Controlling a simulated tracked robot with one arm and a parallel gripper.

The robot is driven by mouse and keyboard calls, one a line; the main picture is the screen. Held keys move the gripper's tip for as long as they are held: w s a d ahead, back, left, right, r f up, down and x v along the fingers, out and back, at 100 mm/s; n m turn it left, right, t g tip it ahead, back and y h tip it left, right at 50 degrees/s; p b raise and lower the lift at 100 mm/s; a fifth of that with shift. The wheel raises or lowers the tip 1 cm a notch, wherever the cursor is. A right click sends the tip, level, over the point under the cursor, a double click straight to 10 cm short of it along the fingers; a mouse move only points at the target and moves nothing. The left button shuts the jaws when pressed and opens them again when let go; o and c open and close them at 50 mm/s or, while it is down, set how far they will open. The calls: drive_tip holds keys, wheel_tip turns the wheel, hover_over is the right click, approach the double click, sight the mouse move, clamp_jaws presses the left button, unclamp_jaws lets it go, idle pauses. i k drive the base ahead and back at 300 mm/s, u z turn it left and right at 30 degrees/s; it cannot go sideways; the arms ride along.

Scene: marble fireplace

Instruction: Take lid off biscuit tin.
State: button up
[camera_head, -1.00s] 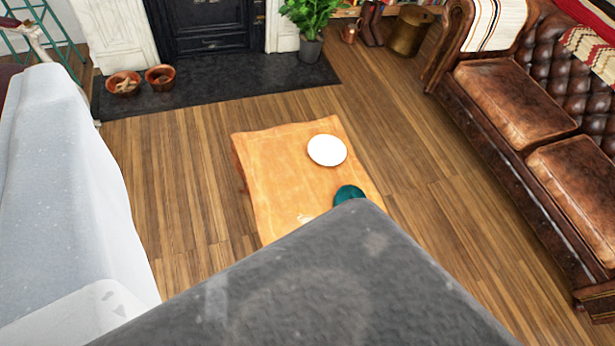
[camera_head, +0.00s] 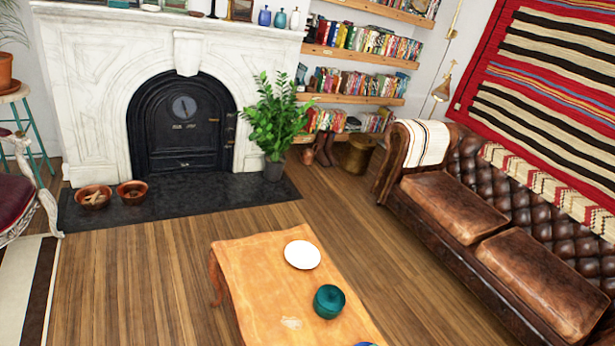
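A low wooden coffee table (camera_head: 255,283) stands at the bottom centre of the view. On it is a round teal lidded container (camera_head: 329,301), which may be the biscuit tin; its lid cannot be told apart clearly at this size. A round white plate or disc (camera_head: 302,254) lies farther back on the table. A sliver of a blue object (camera_head: 366,344) shows at the bottom edge. My gripper is not in view, so its state does not show.
A brown leather sofa (camera_head: 500,250) runs along the right. A marble fireplace (camera_head: 85,80) with a dark hearth is at the back, with two bowls (camera_head: 94,197) and a potted plant (camera_head: 272,120). A chair (camera_head: 25,190) stands at left. Wooden floor (camera_head: 140,280) left of the table is clear.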

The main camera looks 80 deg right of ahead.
sight(331, 297)
drive_tip(key=u, duration=0.1)
drive_tip(key=i, duration=2.15)
drive_tip(key=z, duration=3.45)
drive_tip(key=i, duration=1.05)
